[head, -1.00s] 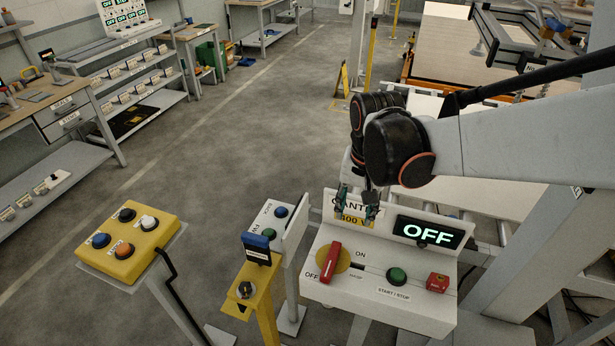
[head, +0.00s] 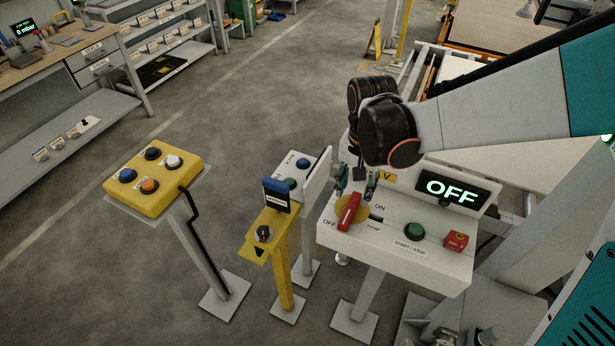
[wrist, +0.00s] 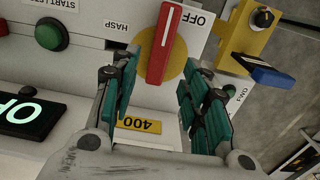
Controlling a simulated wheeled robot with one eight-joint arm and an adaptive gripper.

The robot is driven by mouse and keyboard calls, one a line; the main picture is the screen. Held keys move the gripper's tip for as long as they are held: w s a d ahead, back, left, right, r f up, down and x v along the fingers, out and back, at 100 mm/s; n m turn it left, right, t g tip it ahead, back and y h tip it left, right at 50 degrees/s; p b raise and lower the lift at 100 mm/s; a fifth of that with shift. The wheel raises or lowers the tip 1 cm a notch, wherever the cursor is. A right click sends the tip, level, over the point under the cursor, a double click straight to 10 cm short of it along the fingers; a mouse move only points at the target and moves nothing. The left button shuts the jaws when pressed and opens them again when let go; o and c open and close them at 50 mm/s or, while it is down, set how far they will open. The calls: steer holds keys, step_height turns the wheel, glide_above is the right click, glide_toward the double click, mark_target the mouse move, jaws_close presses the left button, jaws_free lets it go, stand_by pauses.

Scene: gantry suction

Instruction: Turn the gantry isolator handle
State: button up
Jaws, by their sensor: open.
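The isolator handle (head: 349,211) is a red lever with a white stripe on a round yellow plate (head: 363,209), on the sloped white gantry panel (head: 400,243). It points toward the OFF label, and the display (head: 452,189) reads OFF. In the wrist view the handle (wrist: 164,45) lies ahead of the fingertips, roughly between their lines. My gripper (head: 356,188) is open and empty, just behind the handle at the panel's back. In the wrist view the open gripper (wrist: 158,82) shows its teal fingers on both sides of the yellow plate's near edge. I cannot tell whether they touch it.
A green START/STOP button (head: 414,231) and a small red box (head: 455,241) sit right of the handle. A yellow post with a key switch (head: 263,233) and a white panel (head: 316,176) stand close left. A yellow button box (head: 152,183) stands farther left, with open floor beyond.

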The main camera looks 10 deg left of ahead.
mark_target(352, 204)
step_height(352, 204, down, 6)
steer(key=b, duration=0.3)
steer(key=shift+f+b, duration=0.15)
steer(key=shift+b, duration=0.2)
jaws_close()
